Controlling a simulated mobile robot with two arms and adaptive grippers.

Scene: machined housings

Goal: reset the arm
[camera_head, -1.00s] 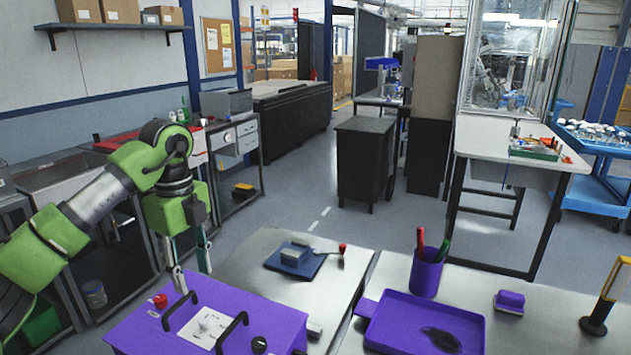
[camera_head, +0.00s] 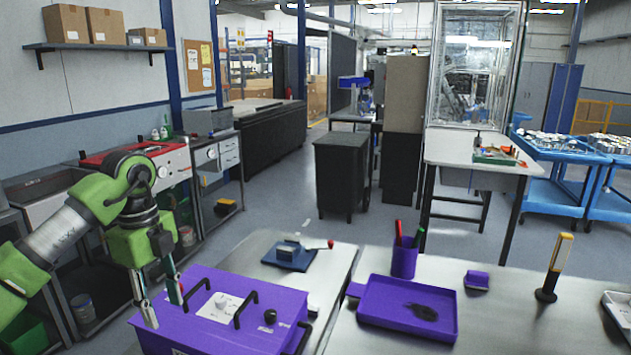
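My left arm comes in from the left with green links and a grey forearm. My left gripper (camera_head: 162,308) hangs downward with its two thin fingers spread apart and nothing between them. It is at the left end of a purple box (camera_head: 250,297) with black handles and a white plate on top. The fingers overlap the box's left edge in the picture; I cannot tell whether they touch it. My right arm and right gripper are not in view.
A metal table holds a dark blue mat (camera_head: 289,258) with a grey block, a purple tray (camera_head: 368,315), a purple pen cup (camera_head: 404,262), a small purple block (camera_head: 477,279) and a black-and-yellow post (camera_head: 553,268). A black cabinet (camera_head: 340,175) stands on open floor behind.

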